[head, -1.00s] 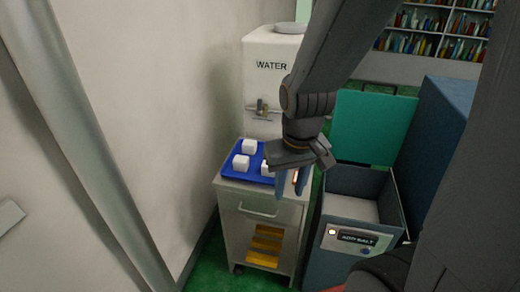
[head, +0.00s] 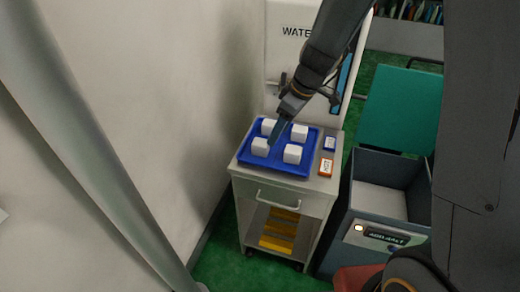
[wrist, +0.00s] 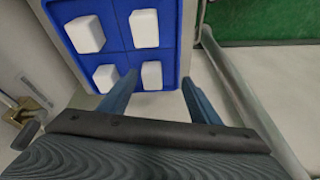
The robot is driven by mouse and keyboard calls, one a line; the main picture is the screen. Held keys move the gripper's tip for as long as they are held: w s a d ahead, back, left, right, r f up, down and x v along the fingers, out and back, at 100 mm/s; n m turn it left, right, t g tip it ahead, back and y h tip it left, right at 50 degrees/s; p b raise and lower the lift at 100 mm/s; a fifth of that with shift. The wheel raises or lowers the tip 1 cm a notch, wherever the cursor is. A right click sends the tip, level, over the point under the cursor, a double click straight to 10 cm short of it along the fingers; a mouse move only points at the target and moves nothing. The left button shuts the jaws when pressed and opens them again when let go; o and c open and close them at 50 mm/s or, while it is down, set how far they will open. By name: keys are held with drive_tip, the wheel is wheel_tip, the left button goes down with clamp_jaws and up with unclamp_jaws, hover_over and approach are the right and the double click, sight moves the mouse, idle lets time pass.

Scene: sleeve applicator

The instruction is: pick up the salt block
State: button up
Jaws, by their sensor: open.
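Several white blocks sit apart on a blue tray (head: 279,162), all alike: front left (head: 260,147), front right (head: 292,153), back right (head: 299,132) and back left (head: 268,126). Nothing marks one of them out as the salt block. In the wrist view, one block (wrist: 151,75) shows between the two blue fingers (wrist: 160,80), and another block (wrist: 106,78) lies just left of the left finger. I cannot tell the height of the fingertips above the tray.
The tray lies on a grey cabinet (head: 285,193), with a small blue-labelled item (head: 330,143) and an orange one (head: 326,167) to its right. A wall is at left, a water dispenser (head: 290,55) behind. An open bin labelled ADD SALT (head: 387,238) stands at right.

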sight(261, 142)
drive_tip(key=shift+w+a+f+n+y+p, duration=0.15)
drive_tip(key=shift+w+a+f+n+p, duration=0.3)
drive_tip(key=shift+w+a+f, duration=0.75)
drive_tip(key=shift+w+a+f+n+y+p, duration=0.1)
drive_tip(key=shift+w+a+f+n+p, duration=0.45)
drive_tip(key=shift+f, duration=1.3)
drive_tip(key=shift+w+a+f+n+y+p, duration=0.25)
drive_tip(key=shift+w+a+f, duration=0.25)
drive_tip(key=shift+a+f, duration=0.85)
drive_tip(key=shift+d+f, duration=0.2)
drive_tip(key=shift+d, duration=0.05)
drive_tip(key=shift+c, duration=0.3)
drive_tip(key=c, duration=1.2)
drive_tip(key=shift+r, duration=0.1)
drive_tip(key=shift+c, duration=0.2)
